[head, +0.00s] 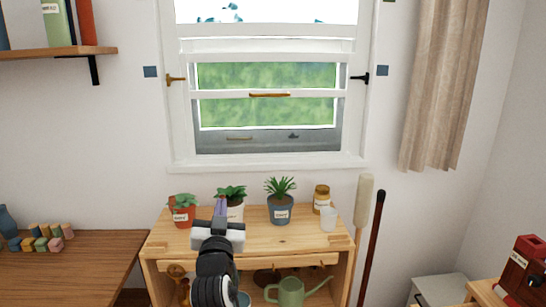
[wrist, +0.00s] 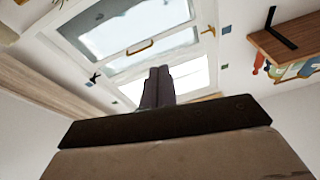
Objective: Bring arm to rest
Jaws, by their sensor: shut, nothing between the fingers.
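My gripper (head: 221,207) is in front of the wooden plant stand in the head view, with its fingers pointing up. In the wrist view my gripper (wrist: 158,72) shows its two dark fingers together, with nothing between them. The arm rises from the bottom of the head view and hides part of the stand and of the white pot (head: 235,210) behind it. The wrist view looks up toward the window (wrist: 140,25).
The plant stand (head: 290,239) holds potted plants, a jar (head: 321,197) and a cup (head: 328,219); a green watering can (head: 290,292) is below. A table (head: 75,270) with small blocks is left. Two poles (head: 371,240) lean right. A shelf (head: 55,53) hangs upper left.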

